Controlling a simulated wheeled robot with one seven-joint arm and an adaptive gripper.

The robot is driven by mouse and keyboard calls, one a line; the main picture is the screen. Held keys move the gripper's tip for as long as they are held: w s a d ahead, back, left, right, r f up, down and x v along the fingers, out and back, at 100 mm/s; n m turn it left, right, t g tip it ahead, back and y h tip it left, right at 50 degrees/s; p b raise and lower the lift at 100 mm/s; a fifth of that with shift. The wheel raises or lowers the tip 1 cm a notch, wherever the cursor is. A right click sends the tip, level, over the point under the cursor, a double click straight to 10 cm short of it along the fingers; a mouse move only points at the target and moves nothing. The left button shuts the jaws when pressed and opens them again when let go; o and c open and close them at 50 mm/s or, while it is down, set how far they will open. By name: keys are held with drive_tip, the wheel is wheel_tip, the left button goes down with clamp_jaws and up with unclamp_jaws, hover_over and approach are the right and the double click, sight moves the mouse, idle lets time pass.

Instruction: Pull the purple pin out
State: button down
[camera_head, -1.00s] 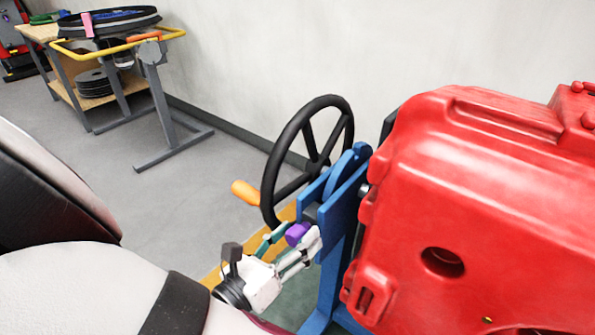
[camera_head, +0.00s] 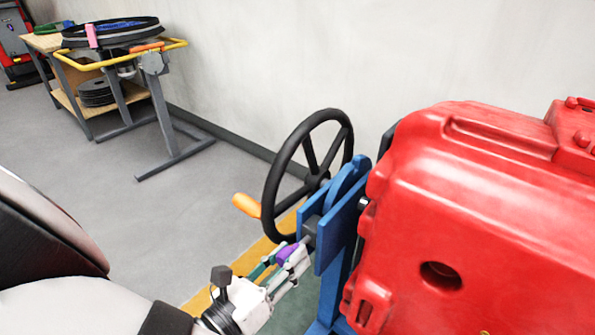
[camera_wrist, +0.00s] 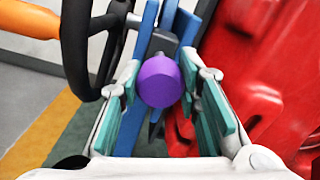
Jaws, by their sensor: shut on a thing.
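The purple pin (camera_head: 288,252) has a rounded purple head, which also shows in the middle of the wrist view (camera_wrist: 160,82). My gripper (camera_head: 284,259) is shut on this head, with one green-padded finger on either side of it in the wrist view (camera_wrist: 160,95). A dark grey block (camera_head: 311,230) sits on the blue bracket (camera_head: 341,225) just beyond the head. A short grey length of shaft shows between the head and the block. I cannot tell whether the pin's far end is still inside the block.
A black handwheel (camera_head: 267,190) with an orange handle (camera_head: 246,205) stands close to the left of the bracket. A large red tank (camera_head: 480,210) is close on the right. Open grey floor (camera_head: 190,230) lies left of the wheel, with a cart (camera_head: 98,100) farther back.

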drive_tip(key=shift+v, duration=0.9)
drive_tip(key=c, duration=1.2)
unclamp_jaws()
drive_tip(key=shift+o, duration=0.2)
drive_tip(key=shift+s+a, duration=0.1)
drive_tip(key=v, duration=1.2)
